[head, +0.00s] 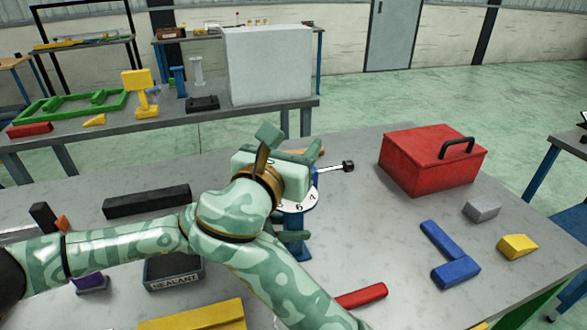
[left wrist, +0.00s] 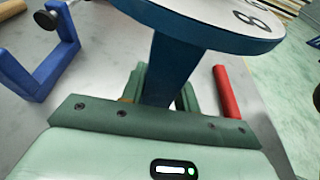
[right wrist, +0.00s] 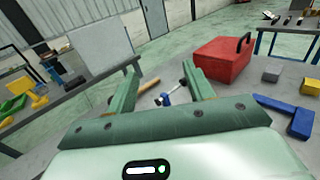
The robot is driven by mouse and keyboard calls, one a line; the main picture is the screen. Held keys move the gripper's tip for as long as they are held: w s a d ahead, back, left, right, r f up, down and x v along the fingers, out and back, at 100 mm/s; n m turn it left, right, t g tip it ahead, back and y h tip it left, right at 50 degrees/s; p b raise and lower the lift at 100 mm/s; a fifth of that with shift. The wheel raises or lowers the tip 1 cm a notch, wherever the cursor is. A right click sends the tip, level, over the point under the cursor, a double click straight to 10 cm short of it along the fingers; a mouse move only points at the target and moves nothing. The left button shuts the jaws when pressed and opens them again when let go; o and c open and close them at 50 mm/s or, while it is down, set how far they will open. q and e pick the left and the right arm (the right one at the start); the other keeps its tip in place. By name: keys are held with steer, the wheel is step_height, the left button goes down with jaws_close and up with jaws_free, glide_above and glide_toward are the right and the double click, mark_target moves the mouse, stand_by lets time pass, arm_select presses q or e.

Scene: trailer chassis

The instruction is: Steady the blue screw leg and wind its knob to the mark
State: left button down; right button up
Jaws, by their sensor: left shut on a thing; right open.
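The blue screw leg stands upright on the bench, its blue post (head: 299,249) below a white numbered dial (head: 297,205). My left gripper (head: 291,237) is shut around this post below the dial; the left wrist view shows the post (left wrist: 172,72) between its fingers, under the dial (left wrist: 215,15). My arm hides much of the leg's top; I cannot see the mark.
A red bar (head: 361,296) lies below right of the leg. A black bar (head: 147,202) and a sealant tray (head: 174,277) lie left.

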steer(key=shift+r, duration=0.45)
